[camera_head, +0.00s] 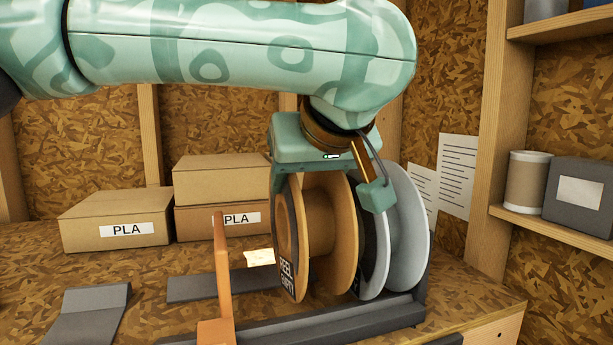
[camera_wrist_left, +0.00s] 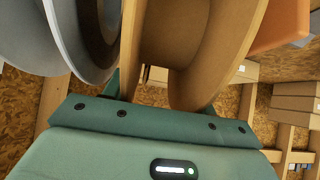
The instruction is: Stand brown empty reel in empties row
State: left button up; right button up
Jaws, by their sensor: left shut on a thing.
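The brown empty reel (camera_head: 320,220) is upright at the dark rack, its label reading "REEL EMPTY" facing left. It also shows in the wrist view (camera_wrist_left: 215,55), between the fingers. My left gripper (camera_head: 328,190) comes down from above and is shut on this reel, one finger at each side. The dark rack (camera_head: 340,325) runs under the reels; whether the brown reel's lower edge touches it I cannot tell. A grey reel (camera_head: 408,230) stands upright just right of the brown one, with a pale-rimmed dark disc between them. My right gripper is out of view.
An orange upright bracket (camera_head: 222,270) stands left of the brown reel. Cardboard PLA boxes (camera_head: 115,218) sit behind on the left. Dark grey pieces (camera_head: 90,310) lie on the bench. Shelves (camera_head: 555,228) with a spool and a box are at the right.

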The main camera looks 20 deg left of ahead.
pick_arm(q)
jog(key=shift+r, duration=0.1)
jog(key=shift+f, duration=0.5)
dwell(0.3)
jog(key=shift+f+b, duration=0.3)
jog(key=shift+f, duration=0.05)
jog(key=shift+f, duration=0.1)
dwell(0.3)
jog(key=o, duration=1.7)
jog(key=b+v, duration=0.1)
jog(key=v, duration=1.5)
